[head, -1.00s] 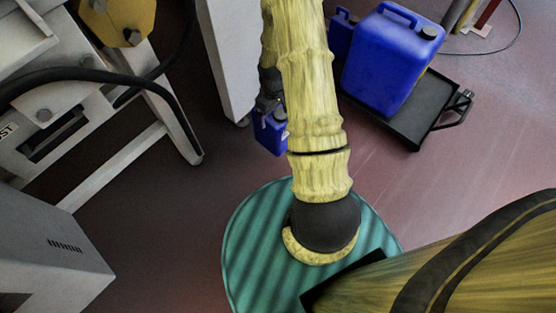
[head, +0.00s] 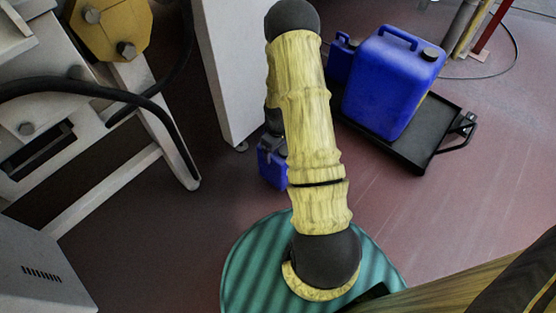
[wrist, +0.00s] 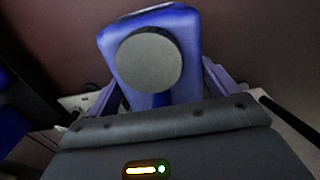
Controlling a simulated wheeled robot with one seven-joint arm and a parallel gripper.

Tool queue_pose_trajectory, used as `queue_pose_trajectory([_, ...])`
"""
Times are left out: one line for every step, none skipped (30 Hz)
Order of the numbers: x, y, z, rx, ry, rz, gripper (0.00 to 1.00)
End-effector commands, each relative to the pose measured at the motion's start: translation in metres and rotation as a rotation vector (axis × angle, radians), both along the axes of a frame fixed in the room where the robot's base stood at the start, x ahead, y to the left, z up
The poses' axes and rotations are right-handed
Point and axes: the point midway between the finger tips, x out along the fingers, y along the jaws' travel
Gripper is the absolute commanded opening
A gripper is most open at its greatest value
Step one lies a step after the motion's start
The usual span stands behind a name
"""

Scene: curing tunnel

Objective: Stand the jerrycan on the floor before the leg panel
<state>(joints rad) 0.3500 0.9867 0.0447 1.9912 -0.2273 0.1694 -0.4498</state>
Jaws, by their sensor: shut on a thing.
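My gripper (head: 276,143) is shut on a small blue jerrycan (head: 270,168), partly hidden behind my arm in the head view. In the wrist view the jerrycan (wrist: 186,22) shows its round dark cap (wrist: 150,59) between the fingers of my gripper (wrist: 160,96). It hangs close to upright, just in front of the foot of a white upright panel (head: 228,80), which looks like the leg panel. I cannot tell whether its base touches the floor.
A black platform trolley (head: 422,140) at the right carries a large blue jerrycan (head: 392,85) and a smaller blue one (head: 341,62). A white machine frame with a black hose (head: 90,80) stands left. Reddish floor (head: 190,235) is clear between them.

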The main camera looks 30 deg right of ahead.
Motion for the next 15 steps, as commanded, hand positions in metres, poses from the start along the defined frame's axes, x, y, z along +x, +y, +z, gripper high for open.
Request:
queue_pose_trajectory([0.001, 0.0, -0.004, -0.001, -0.003, 0.0, 0.15])
queue_pose_trajectory([0.001, 0.0, -0.005, -0.001, -0.004, 0.0, 0.15])
queue_pose_trajectory([0.001, 0.0, -0.004, -0.001, -0.004, 0.0, 0.15])
queue_pose_trajectory([0.001, 0.0, -0.004, -0.001, -0.004, 0.0, 0.15])
queue_pose_trajectory([0.001, 0.0, -0.004, -0.001, -0.004, 0.0, 0.15])
queue_pose_trajectory([0.001, 0.0, -0.003, -0.001, -0.004, 0.0, 0.15])
queue_pose_trajectory([0.001, 0.0, -0.003, -0.001, -0.004, 0.0, 0.15])
queue_pose_trajectory([0.001, 0.0, -0.003, -0.001, -0.004, 0.0, 0.15])
queue_pose_trajectory([0.001, 0.0, -0.003, -0.001, -0.004, 0.0, 0.15])
queue_pose_trajectory([0.001, 0.0, -0.003, -0.001, -0.004, 0.0, 0.15])
queue_pose_trajectory([0.001, 0.0, -0.004, -0.001, -0.004, 0.0, 0.15])
queue_pose_trajectory([0.001, 0.0, -0.006, -0.001, -0.003, 0.0, 0.15])
queue_pose_trajectory([0.001, 0.0, -0.009, 0.0, -0.002, 0.0, 0.15])
queue_pose_trajectory([0.001, 0.0, -0.012, 0.0, -0.002, 0.0, 0.15])
queue_pose_trajectory([0.001, 0.0, -0.017, 0.0, -0.002, 0.0, 0.15])
